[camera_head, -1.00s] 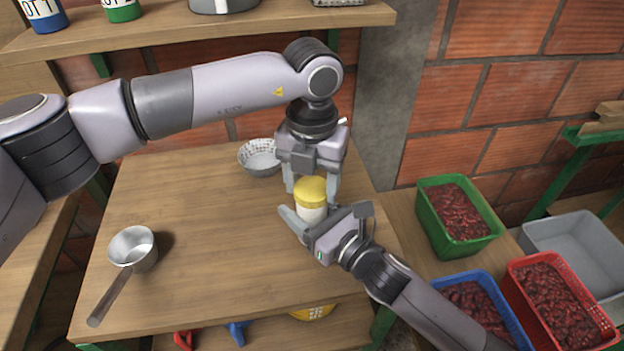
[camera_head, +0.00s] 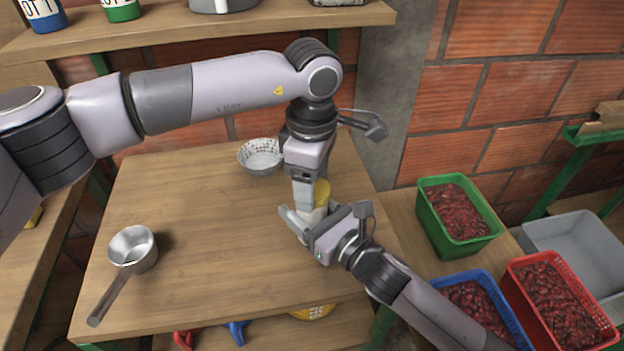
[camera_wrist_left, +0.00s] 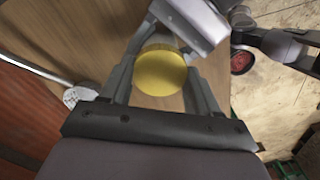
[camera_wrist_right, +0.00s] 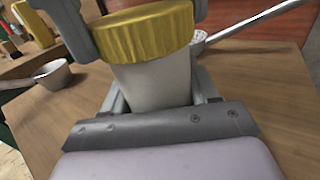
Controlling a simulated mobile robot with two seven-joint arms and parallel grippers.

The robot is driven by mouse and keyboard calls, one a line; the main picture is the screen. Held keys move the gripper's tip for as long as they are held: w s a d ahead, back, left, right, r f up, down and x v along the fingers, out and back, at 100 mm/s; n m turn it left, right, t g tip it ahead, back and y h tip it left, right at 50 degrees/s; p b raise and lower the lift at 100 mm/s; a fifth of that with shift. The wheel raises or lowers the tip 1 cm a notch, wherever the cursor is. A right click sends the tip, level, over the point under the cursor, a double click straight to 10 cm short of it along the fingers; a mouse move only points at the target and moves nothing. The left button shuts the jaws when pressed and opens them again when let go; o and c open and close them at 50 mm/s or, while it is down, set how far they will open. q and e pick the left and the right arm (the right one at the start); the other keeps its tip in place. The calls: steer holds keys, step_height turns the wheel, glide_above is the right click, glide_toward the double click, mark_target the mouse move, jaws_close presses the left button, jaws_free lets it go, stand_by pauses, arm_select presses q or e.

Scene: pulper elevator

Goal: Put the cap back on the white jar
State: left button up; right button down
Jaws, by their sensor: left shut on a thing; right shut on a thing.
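The white jar (camera_wrist_right: 155,84) stands upright on the table, and my right gripper (camera_head: 312,222) is shut around its body from the side. The yellow cap (camera_wrist_left: 160,73) sits on top of the jar, and its ribbed side shows in the right wrist view (camera_wrist_right: 146,34). My left gripper (camera_head: 312,192) points down over the jar and is shut on the cap, one finger on each side. In the head view the left gripper hides much of the cap. Whether the cap's thread is engaged cannot be seen.
A saucepan (camera_head: 133,250) lies at the table's left and a patterned bowl (camera_head: 261,157) at its back. The wooden table (camera_head: 205,225) is clear between them. Crates of red cherries, one green (camera_head: 428,216), stand to the right. A shelf (camera_head: 180,35) runs above the back.

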arm_select(q)
steer(key=o, duration=1.2)
steer(key=shift+o, duration=0.2)
steer(key=shift+r, duration=0.1)
step_height(320, 180, up, 12)
arm_select(e)
steer(key=shift+c, duration=1)
jaws_free()
arm_select(q)
steer(key=shift+f, duration=0.3)
arm_select(e)
steer(key=shift+v, duration=3.6)
